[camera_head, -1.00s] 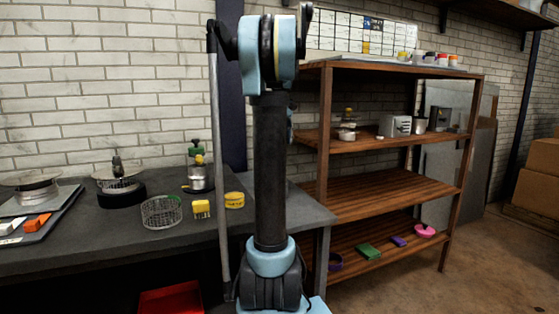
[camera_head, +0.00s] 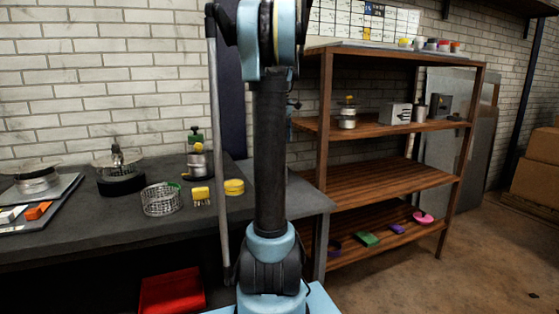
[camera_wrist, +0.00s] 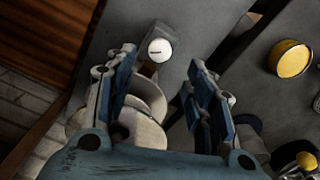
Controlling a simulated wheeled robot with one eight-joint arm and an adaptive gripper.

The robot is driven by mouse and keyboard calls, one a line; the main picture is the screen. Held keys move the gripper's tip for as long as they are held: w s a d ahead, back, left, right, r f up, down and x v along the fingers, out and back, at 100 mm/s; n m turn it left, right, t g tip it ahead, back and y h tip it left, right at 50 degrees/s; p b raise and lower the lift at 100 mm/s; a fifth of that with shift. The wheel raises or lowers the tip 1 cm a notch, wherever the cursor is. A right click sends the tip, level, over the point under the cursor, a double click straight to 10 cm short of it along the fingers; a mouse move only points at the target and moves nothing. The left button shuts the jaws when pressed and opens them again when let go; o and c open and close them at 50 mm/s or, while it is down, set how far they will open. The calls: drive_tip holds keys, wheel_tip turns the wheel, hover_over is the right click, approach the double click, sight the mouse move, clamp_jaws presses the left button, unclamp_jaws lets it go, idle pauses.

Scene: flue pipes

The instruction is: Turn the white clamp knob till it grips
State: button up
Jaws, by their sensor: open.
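The white clamp knob (camera_wrist: 160,50) shows in the wrist view as a round white cap with a small dark mark. It sits at the end of a dark grey bracket (camera_wrist: 149,68) beside pale, rounded metal parts (camera_wrist: 144,105). My gripper (camera_wrist: 162,58) is open, one finger on each side of the picture. In the picture the knob lies between the fingertips, with a gap on both sides; how far beyond them it is I cannot tell. The head view shows neither the knob nor my gripper; my arm blocks part of the bench there.
A yellow tin (camera_wrist: 291,59) lies right of my gripper; the head view shows it on the dark bench (camera_head: 100,225). A wire basket (camera_head: 161,200), a yellow block (camera_head: 200,195) and a small pot (camera_head: 198,165) stand nearby. A wooden shelf (camera_head: 400,180) stands at the right.

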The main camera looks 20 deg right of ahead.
wheel_tip(320, 180, down, 9)
idle(0.4)
drive_tip(key=shift+c, duration=0.3)
drive_tip(key=c, duration=1)
